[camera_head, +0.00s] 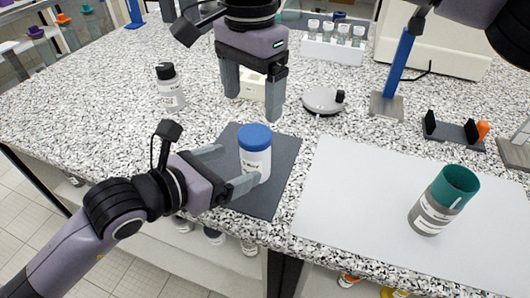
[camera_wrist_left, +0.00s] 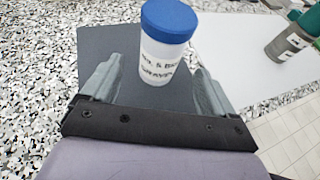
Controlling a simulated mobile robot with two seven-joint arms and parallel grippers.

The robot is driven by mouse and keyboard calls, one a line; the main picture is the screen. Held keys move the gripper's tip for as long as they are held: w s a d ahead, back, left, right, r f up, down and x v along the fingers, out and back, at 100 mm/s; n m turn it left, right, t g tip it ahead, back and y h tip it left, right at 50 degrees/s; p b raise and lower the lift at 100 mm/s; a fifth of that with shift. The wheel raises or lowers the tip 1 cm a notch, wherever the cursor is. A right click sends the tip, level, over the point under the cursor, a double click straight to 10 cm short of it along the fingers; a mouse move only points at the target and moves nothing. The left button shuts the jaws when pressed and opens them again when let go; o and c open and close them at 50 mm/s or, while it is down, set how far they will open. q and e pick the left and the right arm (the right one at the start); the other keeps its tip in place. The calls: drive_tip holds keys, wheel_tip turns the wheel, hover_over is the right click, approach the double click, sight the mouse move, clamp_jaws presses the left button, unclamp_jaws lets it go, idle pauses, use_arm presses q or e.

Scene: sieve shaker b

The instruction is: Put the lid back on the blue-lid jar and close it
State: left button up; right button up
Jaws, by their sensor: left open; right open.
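The white jar (camera_head: 256,165) stands upright on a dark grey mat (camera_head: 272,200), its label facing forward. The blue lid (camera_head: 254,137) sits on top of the jar; whether it is screwed tight cannot be told. The jar (camera_wrist_left: 160,66) and lid (camera_wrist_left: 169,20) also show in the left wrist view. My left gripper (camera_head: 240,167) is open, low over the mat, with its fingers towards the jar's two sides and gaps visible. My right gripper (camera_head: 253,107) is open and empty, pointing down above and behind the lid.
A grey jar with a teal top (camera_head: 436,205) stands on the white sheet (camera_head: 345,210) at right. A black-capped bottle (camera_head: 170,90) stands back left. A round grey device (camera_head: 322,101), a blue post stand (camera_head: 398,75) and a rack of small jars (camera_head: 333,48) are behind.

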sight(245, 161)
drive_tip(key=shift+w+d, duration=0.15)
use_arm(q)
drive_tip(key=shift+x, duration=3.6)
drive_tip(key=shift+r, duration=0.1)
clamp_jaws()
use_arm(e)
drive_tip(key=shift+n, duration=2.3)
